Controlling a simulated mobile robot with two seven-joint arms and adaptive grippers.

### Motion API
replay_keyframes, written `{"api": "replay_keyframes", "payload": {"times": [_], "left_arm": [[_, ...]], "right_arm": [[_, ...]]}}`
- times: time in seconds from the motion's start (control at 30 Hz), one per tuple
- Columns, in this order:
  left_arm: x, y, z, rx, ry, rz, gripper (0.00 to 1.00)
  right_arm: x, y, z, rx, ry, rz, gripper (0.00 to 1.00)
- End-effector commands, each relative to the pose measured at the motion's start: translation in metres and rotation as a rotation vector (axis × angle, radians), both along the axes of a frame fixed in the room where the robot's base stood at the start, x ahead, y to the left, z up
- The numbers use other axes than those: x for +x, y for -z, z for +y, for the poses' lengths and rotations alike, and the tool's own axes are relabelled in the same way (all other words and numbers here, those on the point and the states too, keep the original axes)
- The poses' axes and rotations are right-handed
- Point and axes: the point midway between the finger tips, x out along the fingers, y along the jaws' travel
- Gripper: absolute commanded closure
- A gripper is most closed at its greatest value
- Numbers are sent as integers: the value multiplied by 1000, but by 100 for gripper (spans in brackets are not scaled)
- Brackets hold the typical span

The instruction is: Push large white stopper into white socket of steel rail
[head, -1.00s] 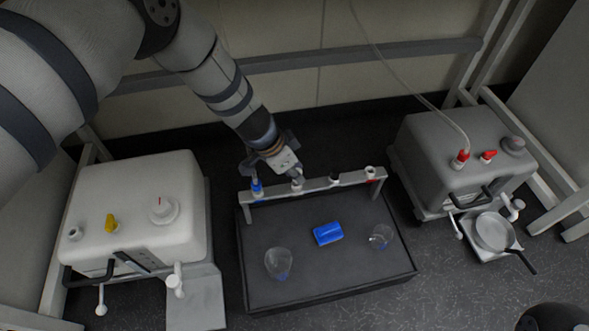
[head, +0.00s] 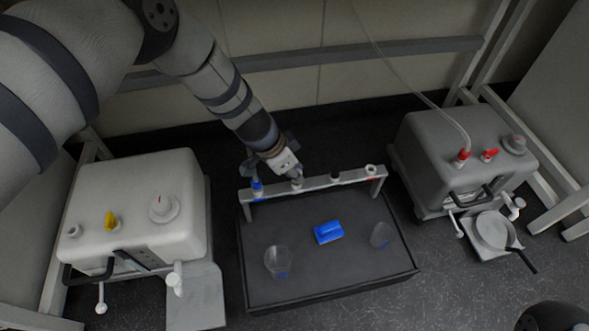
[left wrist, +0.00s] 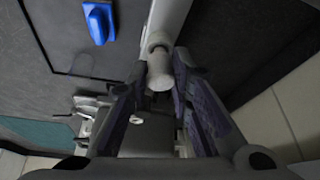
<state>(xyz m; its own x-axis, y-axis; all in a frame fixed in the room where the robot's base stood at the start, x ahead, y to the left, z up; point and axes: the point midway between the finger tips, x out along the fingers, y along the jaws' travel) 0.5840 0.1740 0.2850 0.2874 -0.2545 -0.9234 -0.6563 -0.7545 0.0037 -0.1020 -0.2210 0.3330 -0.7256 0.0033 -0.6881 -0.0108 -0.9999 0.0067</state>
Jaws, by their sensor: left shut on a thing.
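The steel rail (head: 318,184) stands along the back edge of the black tray. My left gripper (head: 293,176) is over the rail, at the second position from the left. The large white stopper (left wrist: 160,72) is between its fingertips in the left wrist view, in line with the rail (left wrist: 168,15). A pale round socket (left wrist: 157,41) shows at the stopper's far end, at the rail. The stopper's end appears to meet the socket, but how deep it sits cannot be told. In the head view the fingers mostly hide both.
A blue stopper (head: 257,187) is at the rail's left end. The black tray (head: 330,285) holds a blue block (head: 328,232) and two clear beakers (head: 278,262) (head: 382,236). A white machine (head: 135,205) stands left, a grey one (head: 450,150) right.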

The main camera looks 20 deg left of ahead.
Motion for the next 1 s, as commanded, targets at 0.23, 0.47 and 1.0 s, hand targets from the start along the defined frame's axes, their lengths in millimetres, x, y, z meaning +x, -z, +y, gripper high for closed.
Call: {"api": "replay_keyframes", "payload": {"times": [0.23,0.47,1.0], "left_arm": [[0,1,0,0,-1,0,99],[0,1,0,0,0,0,99],[0,8,0,-1,-1,1,99]], "right_arm": [[0,0,0,0,0,1,100],[0,0,0,0,0,1,100],[-1,3,0,0,0,4,100]]}}
